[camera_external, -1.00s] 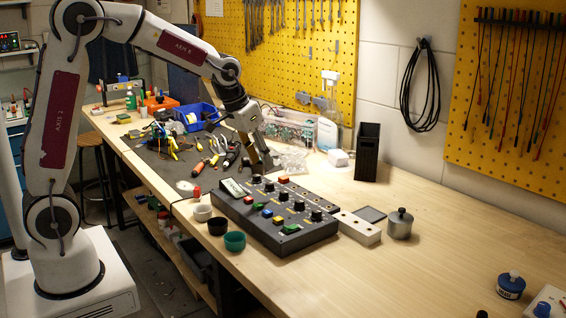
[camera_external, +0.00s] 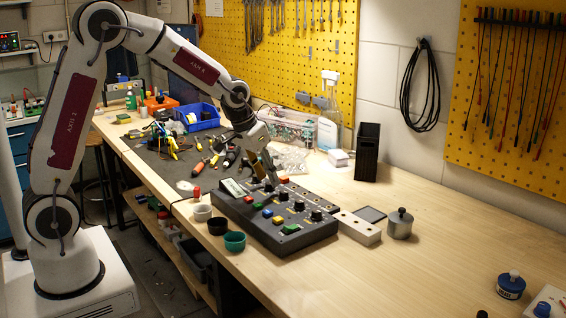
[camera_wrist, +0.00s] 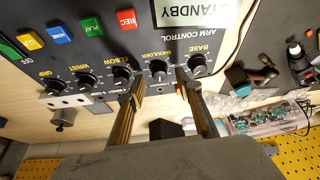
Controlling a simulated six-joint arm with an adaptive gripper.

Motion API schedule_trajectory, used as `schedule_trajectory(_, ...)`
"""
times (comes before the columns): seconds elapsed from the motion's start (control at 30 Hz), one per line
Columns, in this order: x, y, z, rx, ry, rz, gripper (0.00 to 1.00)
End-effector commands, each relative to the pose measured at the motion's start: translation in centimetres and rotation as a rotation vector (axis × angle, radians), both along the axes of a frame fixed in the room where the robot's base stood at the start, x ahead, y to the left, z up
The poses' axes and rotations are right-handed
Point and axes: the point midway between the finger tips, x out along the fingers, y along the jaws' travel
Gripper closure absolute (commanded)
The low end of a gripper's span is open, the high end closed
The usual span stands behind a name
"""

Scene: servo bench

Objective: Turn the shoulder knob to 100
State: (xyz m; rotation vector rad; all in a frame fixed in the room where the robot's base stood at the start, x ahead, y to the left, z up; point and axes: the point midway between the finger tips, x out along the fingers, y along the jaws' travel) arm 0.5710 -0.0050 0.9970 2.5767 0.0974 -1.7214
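The black control panel (camera_external: 246,217) lies on the bench and shows upside down in the wrist view (camera_wrist: 62,10). Its shoulder knob (camera_wrist: 159,70) is black, with a printed SHOULDER label and scale marks. It sits between the base knob (camera_wrist: 197,65) and the elbow knob (camera_wrist: 122,75). My gripper (camera_wrist: 160,80) is open, its fingertips on either side of the shoulder knob in the wrist view, with gaps visible. In the external view my gripper (camera_external: 269,180) is low over the panel's far-left end and partly hides the knobs there. The exact knob reading is too small to tell.
Wrist knob (camera_wrist: 87,81), grip knob (camera_wrist: 53,87) and coloured buttons (camera_wrist: 93,28) share the panel. A white block (camera_external: 358,228) and metal pot (camera_external: 400,223) stand right of it. Cups (camera_external: 234,241) stand in front. Tools lie behind left.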

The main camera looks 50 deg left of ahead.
Motion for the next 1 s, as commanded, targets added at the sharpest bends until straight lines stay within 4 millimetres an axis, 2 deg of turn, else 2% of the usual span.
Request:
schedule_trajectory(0.2,0.6,0.1,-1.3,0.000,0.000,0.000,0.65)
schedule_trajectory(0.6,0.7,0.1,-1.6,0.000,-0.001,0.000,0.65)
schedule_trajectory(0.63,0.7,0.1,-1.6,0.000,-0.001,0.000,0.70)
schedule_trajectory(0.73,0.7,0.1,-1.6,0.000,-0.001,0.000,0.96)
schedule_trajectory(0.77,0.7,0.1,-1.6,0.000,-0.001,0.000,1.00)
schedule_trajectory(1.0,0.7,0.1,-1.6,0.001,0.000,-0.004,1.00)
